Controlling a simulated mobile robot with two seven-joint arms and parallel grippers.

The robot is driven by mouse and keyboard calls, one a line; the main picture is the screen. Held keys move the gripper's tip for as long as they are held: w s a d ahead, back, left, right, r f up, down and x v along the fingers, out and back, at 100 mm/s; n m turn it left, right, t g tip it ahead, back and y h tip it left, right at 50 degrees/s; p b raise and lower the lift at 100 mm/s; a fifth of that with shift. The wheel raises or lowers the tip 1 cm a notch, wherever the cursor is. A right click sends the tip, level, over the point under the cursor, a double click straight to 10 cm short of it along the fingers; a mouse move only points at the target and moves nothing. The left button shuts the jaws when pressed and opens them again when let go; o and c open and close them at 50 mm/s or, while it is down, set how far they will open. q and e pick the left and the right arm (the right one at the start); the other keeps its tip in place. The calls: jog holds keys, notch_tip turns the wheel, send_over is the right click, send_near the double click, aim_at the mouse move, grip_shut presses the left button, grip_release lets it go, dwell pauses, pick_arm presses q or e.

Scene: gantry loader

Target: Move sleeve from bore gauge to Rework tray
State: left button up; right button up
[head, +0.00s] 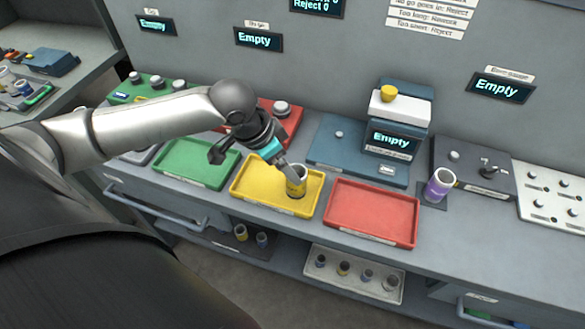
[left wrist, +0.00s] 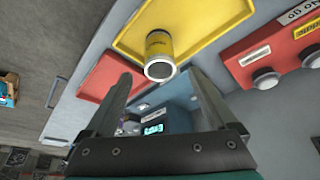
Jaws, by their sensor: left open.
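A sleeve with a yellow band (head: 297,186) stands in the yellow tray (head: 250,190), near its right end. In the left wrist view the sleeve (left wrist: 159,48) shows its open end just beyond the fingertips, on the yellow tray (left wrist: 215,17). My left gripper (head: 284,166) is open at the sleeve; its fingers (left wrist: 160,80) are apart with nothing clamped between them. I cannot read the tray labels. The bore gauge (head: 473,165) is at the right, its display (head: 500,88) reading Empty. A purple sleeve (head: 440,185) stands beside it. My right gripper is out of view.
A green tray (head: 195,163) lies left of the yellow one and a red tray (head: 372,212) right of it. A blue station (head: 345,145) with an Empty screen stands behind. Several sleeves sit on the lower shelf in a white tray (head: 352,275).

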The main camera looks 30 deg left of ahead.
pick_arm(q)
jog(key=shift+v, duration=1.95)
dwell(0.7)
